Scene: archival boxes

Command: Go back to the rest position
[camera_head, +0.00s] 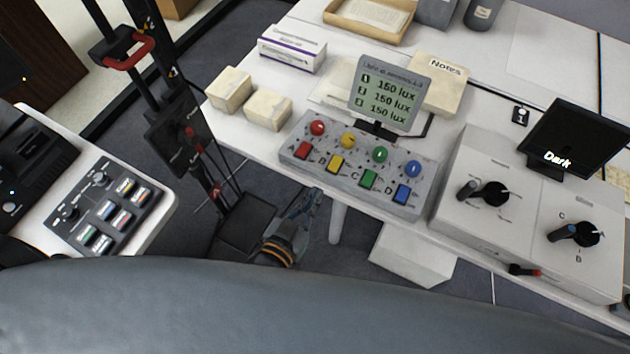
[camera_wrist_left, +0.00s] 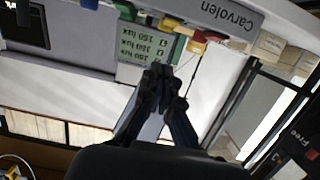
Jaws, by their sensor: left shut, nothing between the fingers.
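My left gripper (camera_head: 312,198) hangs in front of the table's front edge, below the button panel (camera_head: 355,165), and touches nothing that I can see. Its fingers are shut and empty; they also show in the left wrist view (camera_wrist_left: 161,75). That view is upside down, with the panel's front (camera_wrist_left: 215,12) and the lux display (camera_wrist_left: 150,46) beyond the fingertips. My right gripper is not in either view.
The white table (camera_head: 255,135) carries the panel, two cream blocks (camera_head: 230,90), and a grey box with two dials (camera_head: 530,205). A dark stand with a red handle (camera_head: 130,52) rises at the left. A side desk with a button console (camera_head: 105,205) is at far left.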

